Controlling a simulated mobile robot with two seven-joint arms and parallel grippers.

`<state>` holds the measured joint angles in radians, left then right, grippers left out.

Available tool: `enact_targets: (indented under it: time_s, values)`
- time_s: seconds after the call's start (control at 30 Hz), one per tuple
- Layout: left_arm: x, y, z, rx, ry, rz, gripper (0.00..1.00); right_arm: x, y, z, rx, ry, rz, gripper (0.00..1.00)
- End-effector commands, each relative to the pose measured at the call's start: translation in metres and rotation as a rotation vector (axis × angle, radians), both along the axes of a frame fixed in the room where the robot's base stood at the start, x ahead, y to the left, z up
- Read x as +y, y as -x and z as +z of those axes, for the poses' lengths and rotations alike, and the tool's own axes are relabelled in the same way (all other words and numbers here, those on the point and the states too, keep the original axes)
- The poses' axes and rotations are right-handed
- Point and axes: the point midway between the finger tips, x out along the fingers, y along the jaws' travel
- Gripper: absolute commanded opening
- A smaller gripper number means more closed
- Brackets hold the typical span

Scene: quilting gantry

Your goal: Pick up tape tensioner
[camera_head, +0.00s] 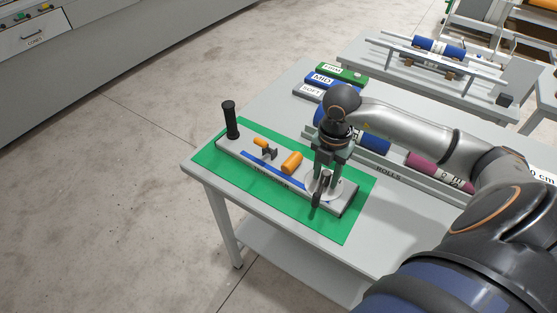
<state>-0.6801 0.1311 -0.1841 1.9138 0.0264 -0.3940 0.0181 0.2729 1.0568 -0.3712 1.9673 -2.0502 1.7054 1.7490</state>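The tape tensioner (237,158) lies on a green mat (340,228) at the near left corner of a grey table. It has a long grey base, an upright black handle at its left end, a blue strip, orange parts and a pale round disc at its right end. My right gripper (325,186) points down over the right end of the tensioner, at the disc and a dark upright piece. The fingers partly hide that end, and whether they grip anything is unclear. My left gripper is out of view.
Behind the tensioner, a rack marked ROLLS (386,172) holds blue and magenta rolls. Labelled blocks, green, blue and grey, lie at the table's back (335,80). A second bench with a roller stand (440,58) is behind. Bare floor is at left.

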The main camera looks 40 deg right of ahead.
Motion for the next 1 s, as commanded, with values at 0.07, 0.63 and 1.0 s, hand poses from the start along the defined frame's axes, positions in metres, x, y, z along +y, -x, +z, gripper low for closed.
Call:
enact_targets:
  time_s: [0.07, 0.63, 1.0]
  values:
    - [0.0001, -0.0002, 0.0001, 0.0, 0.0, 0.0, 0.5, -0.0002, -0.0001, 0.0003, 0.0, 0.0, 0.0, 0.34]
    - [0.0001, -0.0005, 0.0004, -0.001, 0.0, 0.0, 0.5, -0.0003, -0.0001, 0.0006, 0.0, 0.001, 0.0, 0.0]
    - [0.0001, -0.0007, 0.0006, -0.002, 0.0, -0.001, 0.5, -0.0004, -0.0003, 0.0007, 0.0, 0.001, 0.0, 0.0]
